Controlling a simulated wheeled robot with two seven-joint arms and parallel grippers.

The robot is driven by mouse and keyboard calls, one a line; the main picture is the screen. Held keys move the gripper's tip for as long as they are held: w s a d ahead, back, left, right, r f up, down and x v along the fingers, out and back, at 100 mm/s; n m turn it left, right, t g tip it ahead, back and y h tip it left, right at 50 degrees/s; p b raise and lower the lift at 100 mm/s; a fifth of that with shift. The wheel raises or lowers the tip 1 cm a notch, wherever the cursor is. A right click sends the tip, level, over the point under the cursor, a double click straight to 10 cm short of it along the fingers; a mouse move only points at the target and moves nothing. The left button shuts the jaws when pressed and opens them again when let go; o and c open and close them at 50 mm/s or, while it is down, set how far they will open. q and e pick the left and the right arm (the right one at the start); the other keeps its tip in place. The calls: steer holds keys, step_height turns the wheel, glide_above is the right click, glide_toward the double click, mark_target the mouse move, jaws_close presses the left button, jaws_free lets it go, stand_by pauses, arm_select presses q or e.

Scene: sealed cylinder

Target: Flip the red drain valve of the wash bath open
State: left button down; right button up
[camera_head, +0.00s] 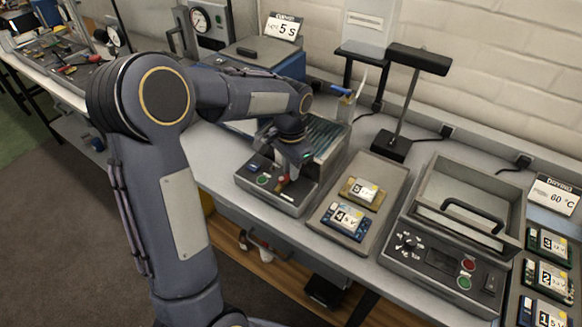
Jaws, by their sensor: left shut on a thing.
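The wash bath (330,152) is a grey box with a teal-tinted tank, left of the middle of the bench in the head view. Its front panel (258,189) has a green button and a dark switch. The red drain valve (283,186) is a small red spot at the right of that panel, mostly covered by my gripper. My left gripper (287,175) points down in front of the bath and is shut on the red valve. The valve's exact angle cannot be made out. My right gripper is not in view.
A tray (326,238) with two labelled boards lies right of the bath. Beyond it stands a grey heater box (412,268) with a black handle. A black lamp stand (394,146) is behind the tray. More boards (546,280) lie at the far right.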

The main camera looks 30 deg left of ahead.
arm_select(q)
steer(key=n, duration=0.2)
steer(key=a+n, duration=0.1)
steer(key=n, duration=0.1)
steer(key=shift+w, duration=0.1)
steer(key=c, duration=1.4)
jaws_free()
steer(key=shift+c, duration=0.2)
steer(key=shift+r, duration=0.1)
step_height(320, 180, up, 8)
steer(key=shift+f+b, duration=0.2)
steer(key=shift+b, duration=0.1)
